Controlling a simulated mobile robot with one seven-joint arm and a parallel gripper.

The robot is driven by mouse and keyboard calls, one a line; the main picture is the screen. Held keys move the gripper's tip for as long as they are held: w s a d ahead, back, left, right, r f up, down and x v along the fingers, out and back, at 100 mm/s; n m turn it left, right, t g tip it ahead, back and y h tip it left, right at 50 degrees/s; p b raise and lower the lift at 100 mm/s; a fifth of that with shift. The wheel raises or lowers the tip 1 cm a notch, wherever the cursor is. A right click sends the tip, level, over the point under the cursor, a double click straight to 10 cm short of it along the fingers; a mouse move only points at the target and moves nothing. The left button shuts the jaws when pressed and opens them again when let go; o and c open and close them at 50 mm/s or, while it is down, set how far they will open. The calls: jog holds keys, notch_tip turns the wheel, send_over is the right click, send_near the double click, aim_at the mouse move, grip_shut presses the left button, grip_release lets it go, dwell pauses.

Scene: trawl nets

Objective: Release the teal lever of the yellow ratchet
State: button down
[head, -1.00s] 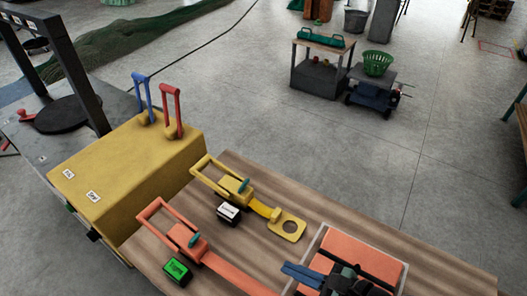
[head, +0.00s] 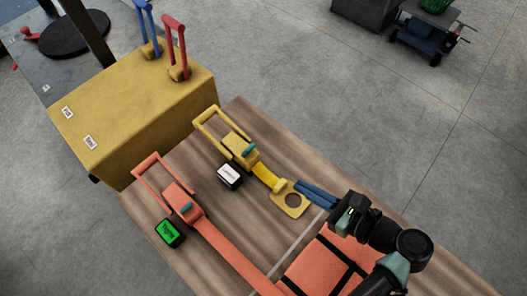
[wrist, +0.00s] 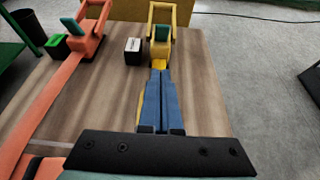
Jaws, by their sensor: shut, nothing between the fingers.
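The yellow ratchet (head: 238,146) lies on the wooden table, with its open handle frame toward the yellow box. Its small teal lever (head: 249,150) sits on the body, and it also shows in the wrist view (wrist: 161,33). A yellow strap (head: 266,177) runs from the ratchet to a flat plate with a round hole (head: 291,199). My gripper (head: 302,186) has blue fingers, shut and empty, above the table near the plate. In the wrist view the fingers (wrist: 161,75) point at the yellow ratchet and cover most of its strap.
An orange ratchet (head: 180,198) with its own teal lever and long strap lies left of the yellow one. A white-labelled block (head: 230,176) and a green-screened block (head: 170,233) stand beside them. The yellow box (head: 140,110) carries blue and red levers behind.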

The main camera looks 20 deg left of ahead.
aim_at(248, 150)
jog(key=x, duration=1)
jog(key=shift+w+a+r+p, duration=0.1)
jog(key=shift+w+a+r, duration=0.15)
jog(key=shift+a, duration=0.35)
jog(key=shift+w+a+r+p, duration=0.15)
jog(key=shift+w+a+r, duration=0.1)
jog(key=shift+a, duration=0.35)
jog(key=shift+w+a+r+p, duration=0.15)
jog(key=shift+a+r, duration=0.1)
jog(key=shift+a, duration=0.3)
jog(key=shift+r+p, duration=0.2)
jog(key=shift+p, duration=0.2)
jog(key=shift+a+r+h+p, duration=0.15)
jog(key=shift+h+p, duration=0.15)
jog(key=shift+p, duration=0.3)
